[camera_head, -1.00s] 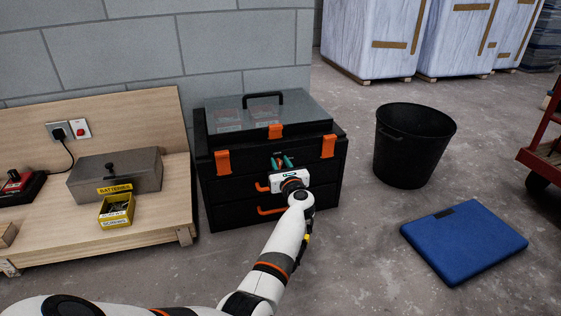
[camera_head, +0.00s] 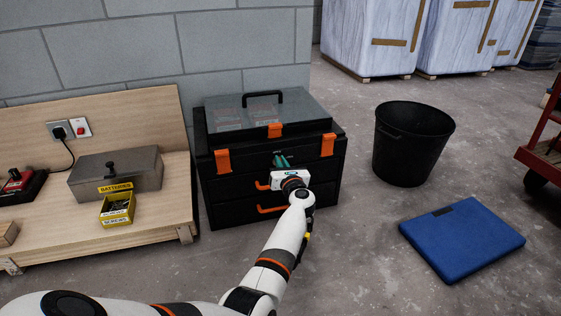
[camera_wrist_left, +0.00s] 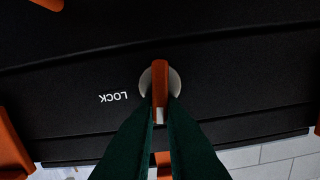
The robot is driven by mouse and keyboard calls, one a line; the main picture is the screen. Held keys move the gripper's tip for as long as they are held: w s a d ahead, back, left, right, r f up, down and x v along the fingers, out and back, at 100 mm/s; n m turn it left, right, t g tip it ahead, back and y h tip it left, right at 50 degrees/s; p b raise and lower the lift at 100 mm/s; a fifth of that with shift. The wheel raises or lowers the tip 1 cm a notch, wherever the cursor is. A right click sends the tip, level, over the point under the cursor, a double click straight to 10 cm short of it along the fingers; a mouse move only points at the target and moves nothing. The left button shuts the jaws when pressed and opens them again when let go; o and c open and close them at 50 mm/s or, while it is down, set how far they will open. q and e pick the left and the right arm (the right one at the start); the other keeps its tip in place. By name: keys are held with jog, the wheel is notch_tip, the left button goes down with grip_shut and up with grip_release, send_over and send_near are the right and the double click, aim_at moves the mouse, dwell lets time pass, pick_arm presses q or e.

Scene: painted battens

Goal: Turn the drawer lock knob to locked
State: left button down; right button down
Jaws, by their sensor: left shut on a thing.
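The lock knob (camera_wrist_left: 160,78) is an orange bar on a round grey plate, on the black front of the drawer chest (camera_head: 232,190). In the left wrist view the bar runs up and down, with a pale mark at its lower end. The word LOCK (camera_wrist_left: 113,98) is upside down there, left of the knob. My left gripper (camera_head: 281,160) is at the top of the chest front. Its dark green fingers (camera_wrist_left: 160,112) are shut on the knob's bar, one on each side. In the head view the gripper hides the knob. My right gripper is not in view.
The chest has orange latches (camera_head: 327,145) and drawer handles (camera_head: 270,210). A wooden bench (camera_head: 60,235) with a metal box (camera_head: 117,172) and a yellow tray (camera_head: 117,210) is left.

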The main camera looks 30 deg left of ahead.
pick_arm(q)
jog(key=m, duration=0.1)
jog(key=m+p, duration=0.1)
jog(key=m, duration=0.1)
jog(key=m+p, duration=0.1)
jog(key=shift+w+d, duration=0.25)
jog(key=m, duration=0.1)
jog(key=m+p, duration=0.1)
jog(key=m, duration=0.3)
jog(key=shift+w+d+f+p, duration=0.15)
jog(key=shift+w+f+p, duration=0.05)
jog(key=shift+f+p, duration=0.1)
jog(key=m, duration=0.3)
jog(key=shift+w+d+f+m+p, duration=0.1)
jog(key=shift+f+m+p, duration=0.2)
jog(key=shift+p, duration=0.1)
jog(key=shift+f+m, duration=0.2)
jog(key=shift+m, duration=1.5)
jog(key=shift+m+p, duration=0.3)
jog(key=c, duration=1.5)
grip_release()
jog(key=shift+f, duration=0.1)
jog(key=shift+d, duration=0.1)
